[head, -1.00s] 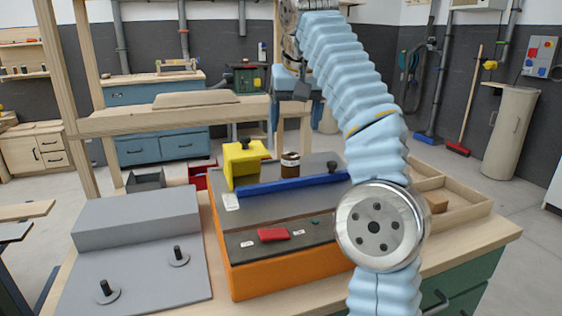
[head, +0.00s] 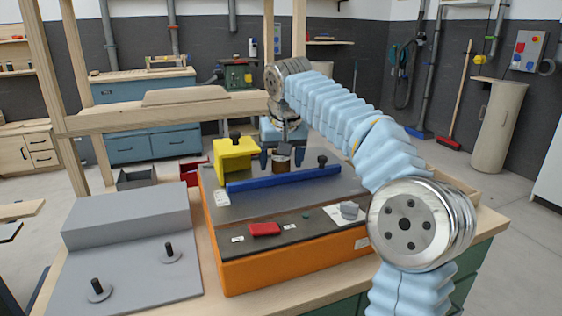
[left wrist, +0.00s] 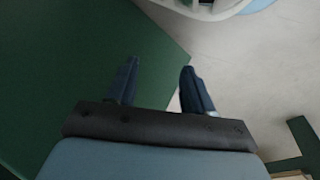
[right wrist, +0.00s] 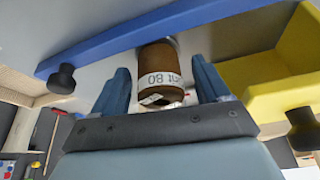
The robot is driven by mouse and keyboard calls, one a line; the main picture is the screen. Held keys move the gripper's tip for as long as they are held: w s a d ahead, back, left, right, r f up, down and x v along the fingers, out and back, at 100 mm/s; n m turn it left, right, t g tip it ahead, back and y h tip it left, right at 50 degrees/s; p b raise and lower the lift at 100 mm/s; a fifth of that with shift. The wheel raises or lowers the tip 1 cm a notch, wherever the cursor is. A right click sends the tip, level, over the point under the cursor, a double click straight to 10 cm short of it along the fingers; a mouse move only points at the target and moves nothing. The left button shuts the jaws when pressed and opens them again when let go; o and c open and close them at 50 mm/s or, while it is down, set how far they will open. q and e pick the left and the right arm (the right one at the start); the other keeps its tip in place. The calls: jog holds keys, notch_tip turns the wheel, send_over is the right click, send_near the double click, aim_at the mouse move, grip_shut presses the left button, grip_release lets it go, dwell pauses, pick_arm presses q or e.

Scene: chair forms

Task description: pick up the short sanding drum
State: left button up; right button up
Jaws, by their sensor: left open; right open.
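The sanding drum is a short brown cylinder with a pale printed label. It stands on the orange machine's grey top in the head view (head: 282,165), behind the blue fence. My right gripper (head: 282,156) is open above and around it, with one finger at each side. In the right wrist view the drum (right wrist: 159,68) shows between the two open fingers, with a gap visible at each side. The fingers do not grip it. My left gripper (left wrist: 158,80) is open and empty, seen only in the left wrist view, beside a dark green surface.
The blue fence (head: 285,178) runs in front of the drum, with a dark knob at its right end. A yellow block (head: 235,157) stands close to the left. A red piece (head: 264,229) lies on the orange machine (head: 290,268). A grey stepped stand (head: 125,220) sits left.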

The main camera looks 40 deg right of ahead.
jog(key=c, duration=1.1)
jog(key=shift+o, duration=0.2)
jog(key=shift+r, duration=0.1)
